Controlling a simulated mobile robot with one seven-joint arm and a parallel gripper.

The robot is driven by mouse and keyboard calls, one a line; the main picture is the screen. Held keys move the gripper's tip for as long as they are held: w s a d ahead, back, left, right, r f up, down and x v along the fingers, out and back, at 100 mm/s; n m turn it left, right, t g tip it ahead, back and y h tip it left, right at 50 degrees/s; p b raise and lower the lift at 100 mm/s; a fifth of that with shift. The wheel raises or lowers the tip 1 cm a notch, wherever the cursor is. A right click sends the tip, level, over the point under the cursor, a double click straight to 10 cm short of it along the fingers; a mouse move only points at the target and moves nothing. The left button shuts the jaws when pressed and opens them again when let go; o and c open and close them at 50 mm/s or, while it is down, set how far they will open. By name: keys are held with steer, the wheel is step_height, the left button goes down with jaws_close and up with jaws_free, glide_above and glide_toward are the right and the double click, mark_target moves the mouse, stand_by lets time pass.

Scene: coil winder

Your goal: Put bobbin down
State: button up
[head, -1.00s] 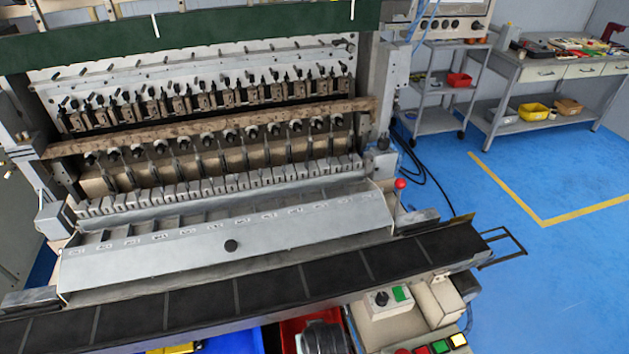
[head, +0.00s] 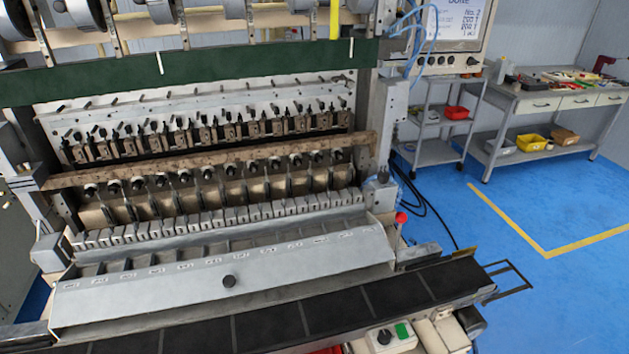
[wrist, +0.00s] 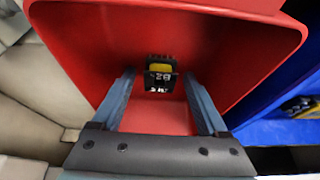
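My gripper (wrist: 159,82) shows in the wrist view, its two blue-grey fingers spread apart inside a red bin (wrist: 160,10). A small bobbin (wrist: 160,73) with a black frame and a yellow band is in the bin, just beyond and between the fingertips. Red bin surface shows on both sides of it, so neither finger appears to touch it. How the bobbin rests on the bin is hard to tell. My gripper is not visible in the head view.
A blue bin (wrist: 285,125) stands to the right of the red one in the wrist view. In the head view the coil winder (head: 215,145) fills the left and middle, with a dark segmented rail (head: 270,320) in front. A trolley (head: 432,150) and workbench (head: 545,102) stand behind.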

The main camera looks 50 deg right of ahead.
steer(key=shift+r, duration=0.3)
steer(key=p+v, duration=0.1)
steer(key=v, duration=1)
steer(key=shift+s+r, duration=0.2)
steer(key=shift+r, duration=0.15)
steer(key=shift+a, duration=0.1)
